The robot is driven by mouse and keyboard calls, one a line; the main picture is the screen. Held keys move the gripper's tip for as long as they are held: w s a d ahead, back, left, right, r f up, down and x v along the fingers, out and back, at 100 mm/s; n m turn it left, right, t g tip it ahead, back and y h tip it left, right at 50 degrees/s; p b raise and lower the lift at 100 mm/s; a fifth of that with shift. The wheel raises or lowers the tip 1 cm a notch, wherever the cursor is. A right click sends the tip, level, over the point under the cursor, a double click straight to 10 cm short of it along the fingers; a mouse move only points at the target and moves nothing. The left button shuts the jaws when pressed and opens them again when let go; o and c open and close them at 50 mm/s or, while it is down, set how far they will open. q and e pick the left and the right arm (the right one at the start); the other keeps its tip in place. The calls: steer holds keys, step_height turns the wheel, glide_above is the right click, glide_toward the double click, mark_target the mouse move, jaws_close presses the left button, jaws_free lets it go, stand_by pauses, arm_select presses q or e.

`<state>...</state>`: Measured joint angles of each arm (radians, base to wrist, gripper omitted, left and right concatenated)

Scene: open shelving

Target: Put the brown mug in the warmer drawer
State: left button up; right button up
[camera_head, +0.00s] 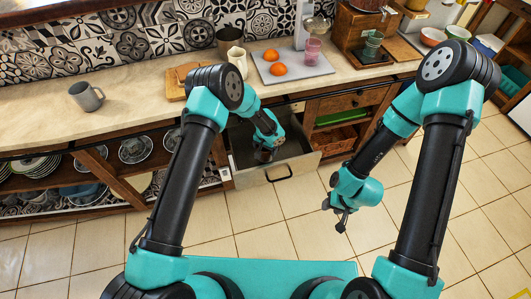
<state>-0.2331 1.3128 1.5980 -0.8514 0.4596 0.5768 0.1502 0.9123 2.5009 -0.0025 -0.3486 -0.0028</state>
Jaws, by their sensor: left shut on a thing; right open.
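The open warmer drawer (300,166) is pulled out below the counter, its dark handle facing the floor. My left gripper (264,147) reaches down into the drawer and is shut on the small brown mug (264,155). The gripper covers much of the mug, and I cannot tell whether the mug touches the drawer bottom. My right gripper (341,216) is open and empty, hanging over the floor to the right of the drawer.
A grey mug (86,97) stands on the left of the counter (130,115). A tray (309,67) with two oranges, a pink glass (313,49) and a coffee grinder stand at the back. Shelves with plates lie left of the drawer; the floor (230,222) in front is clear.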

arm_select(q)
steer(key=shift+f, duration=1.85)
steer(key=shift+f, duration=0.15)
steer(key=o, duration=0.9)
step_height(320, 180, up, 12)
steer(key=shift+r, duration=0.2)
